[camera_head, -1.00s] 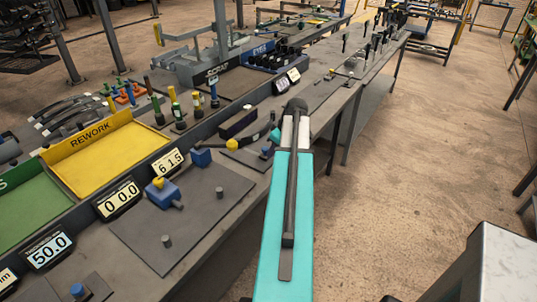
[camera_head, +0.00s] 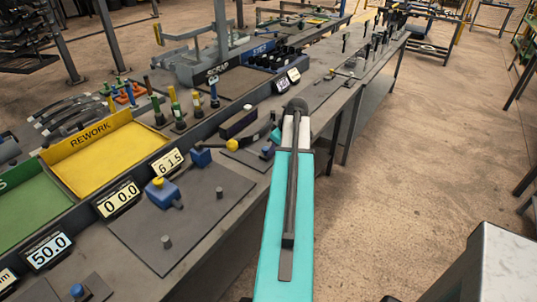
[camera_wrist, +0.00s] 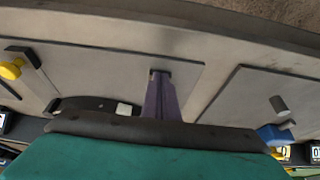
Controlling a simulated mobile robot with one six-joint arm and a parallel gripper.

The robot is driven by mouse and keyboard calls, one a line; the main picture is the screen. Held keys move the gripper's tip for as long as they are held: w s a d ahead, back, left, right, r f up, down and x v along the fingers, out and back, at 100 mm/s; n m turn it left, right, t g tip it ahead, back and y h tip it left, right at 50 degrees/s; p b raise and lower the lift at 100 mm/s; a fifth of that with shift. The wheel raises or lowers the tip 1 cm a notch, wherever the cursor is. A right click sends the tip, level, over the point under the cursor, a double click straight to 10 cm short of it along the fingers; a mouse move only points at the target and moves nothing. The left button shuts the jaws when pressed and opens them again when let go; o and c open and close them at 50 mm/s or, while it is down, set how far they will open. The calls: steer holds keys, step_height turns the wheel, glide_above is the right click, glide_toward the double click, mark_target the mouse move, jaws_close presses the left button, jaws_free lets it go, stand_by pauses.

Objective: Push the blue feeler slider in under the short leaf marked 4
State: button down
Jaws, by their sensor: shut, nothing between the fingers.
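My gripper (camera_wrist: 160,76) shows in the wrist view as narrow purple fingers, shut and empty, over a grey plate (camera_wrist: 105,58). In the head view my teal arm hides the fingers. A small blue piece (camera_head: 268,151) lies just left of the arm's end in the head view, partly hidden; I cannot tell if it is the feeler slider. A dark strip with a white tag (camera_wrist: 124,108) lies left of the fingers, partly hidden. No mark 4 is legible.
A blue block with a yellow knob (camera_head: 158,183) and pegs stand on the near plate (camera_head: 150,236). A yellow ball (camera_head: 232,145), number displays (camera_head: 118,198) and a yellow REWORK tray (camera_head: 160,138) lie along the bench. The aisle floor (camera_head: 410,170) on the right is clear.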

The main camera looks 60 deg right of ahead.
steer(key=shift+w+d+r+p, duration=0.1)
steer(key=shift+r+p, duration=0.15)
steer(key=shift+r, duration=0.3)
steer(key=shift+w+d+r+p, duration=0.1)
steer(key=shift+r+p, duration=0.1)
steer(key=shift+r, duration=0.3)
steer(key=shift+a+r, duration=0.2)
steer(key=shift+r, duration=0.35)
steer(key=shift+s+r+p, duration=0.15)
steer(key=shift+r+p, duration=0.2)
steer(key=shift+p, duration=0.1)
step_height(320, 180, up, 3)
steer(key=shift+r+p, duration=0.1)
steer(key=shift+p, duration=0.65)
steer(key=shift+s, duration=0.15)
